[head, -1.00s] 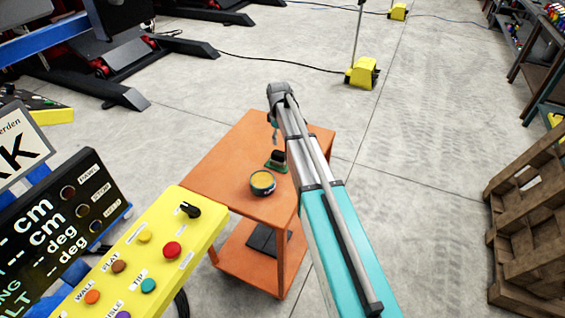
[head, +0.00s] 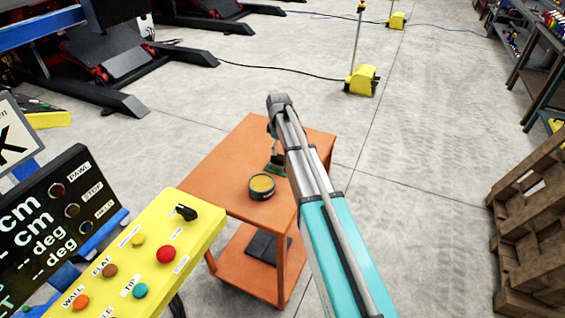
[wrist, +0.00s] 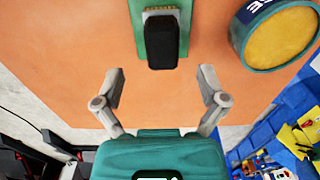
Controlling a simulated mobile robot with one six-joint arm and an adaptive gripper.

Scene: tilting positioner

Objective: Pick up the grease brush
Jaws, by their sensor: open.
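The grease brush appears to be the piece with a black block-shaped grip (wrist: 163,42), a pale bristle-like strip and a green base, at the top middle of the wrist view. In the head view its green part (head: 275,170) shows on the orange cart top (head: 222,168), partly covered by my arm. My gripper (wrist: 162,88) is open and empty, its two fingers spread wide. The black grip lies just beyond the fingertips, roughly centred between them and apart from both. In the head view my gripper is mostly hidden by the arm.
A round tin with yellow-brown contents (head: 262,187) stands close to the brush; it also shows in the wrist view (wrist: 278,32). A yellow button console (head: 150,255) is at the lower left. A wooden pallet (head: 530,215) stands at the right. The cart's left part is clear.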

